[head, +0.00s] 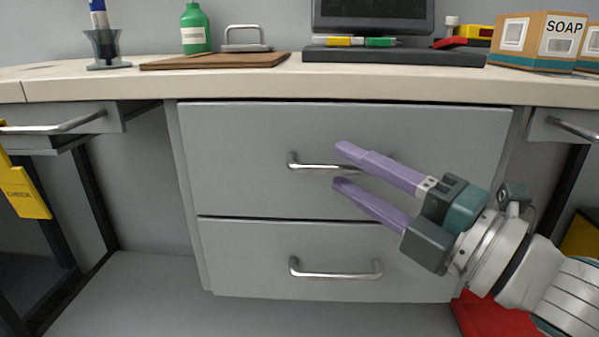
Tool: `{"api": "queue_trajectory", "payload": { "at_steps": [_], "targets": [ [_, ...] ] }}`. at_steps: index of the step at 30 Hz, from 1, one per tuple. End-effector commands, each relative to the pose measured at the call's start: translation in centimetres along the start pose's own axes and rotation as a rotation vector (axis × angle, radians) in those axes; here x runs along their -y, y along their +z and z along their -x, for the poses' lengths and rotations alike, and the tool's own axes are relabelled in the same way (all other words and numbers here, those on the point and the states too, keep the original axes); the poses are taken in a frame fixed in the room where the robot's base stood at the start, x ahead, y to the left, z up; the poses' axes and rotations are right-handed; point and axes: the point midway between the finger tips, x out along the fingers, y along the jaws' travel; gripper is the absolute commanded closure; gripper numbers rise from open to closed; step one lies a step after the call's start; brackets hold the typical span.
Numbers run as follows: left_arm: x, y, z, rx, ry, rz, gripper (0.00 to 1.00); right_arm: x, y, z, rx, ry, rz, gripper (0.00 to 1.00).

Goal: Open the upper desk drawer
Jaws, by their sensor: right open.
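The upper desk drawer (240,150) is a wide grey front under the desktop, and it looks shut. Its metal bar handle (312,165) is partly hidden behind my right gripper's fingers. My right gripper (337,164) comes in from the right with its two purple fingers apart, in front of the drawer. The upper finger overlaps the handle's right part in the picture, and the lower finger is below the bar. I cannot tell whether they touch the handle. Nothing is between the fingertips except the view of the bar. My left gripper is not in view.
The lower drawer (235,260) with its handle (335,275) is below. The desktop (240,83) holds a clipboard (170,63), green bottle (195,30), pen cup (105,48), monitor (372,15) and soap box (535,40). Side drawer handles (60,126) stick out at left. A red object (480,316) stands lower right.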

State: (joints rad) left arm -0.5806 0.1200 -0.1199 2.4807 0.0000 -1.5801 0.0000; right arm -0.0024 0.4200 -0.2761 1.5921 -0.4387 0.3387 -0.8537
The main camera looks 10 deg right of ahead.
Motion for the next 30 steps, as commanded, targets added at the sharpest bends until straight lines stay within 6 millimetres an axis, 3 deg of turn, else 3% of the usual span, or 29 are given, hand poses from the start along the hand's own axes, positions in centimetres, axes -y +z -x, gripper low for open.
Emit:
{"api": "queue_trajectory", "payload": {
  "at_steps": [3,15,30],
  "targets": [
    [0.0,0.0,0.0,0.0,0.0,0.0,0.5,0.01,0.0,0.02,0.0,0.0,-0.001,0.56],
    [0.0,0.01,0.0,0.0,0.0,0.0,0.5,0.01,0.01,0.05,0.0,0.0,-0.001,1.0],
    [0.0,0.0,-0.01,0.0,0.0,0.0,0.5,0.01,0.01,0.06,0.0,0.0,-0.001,1.0]
  ]
}}
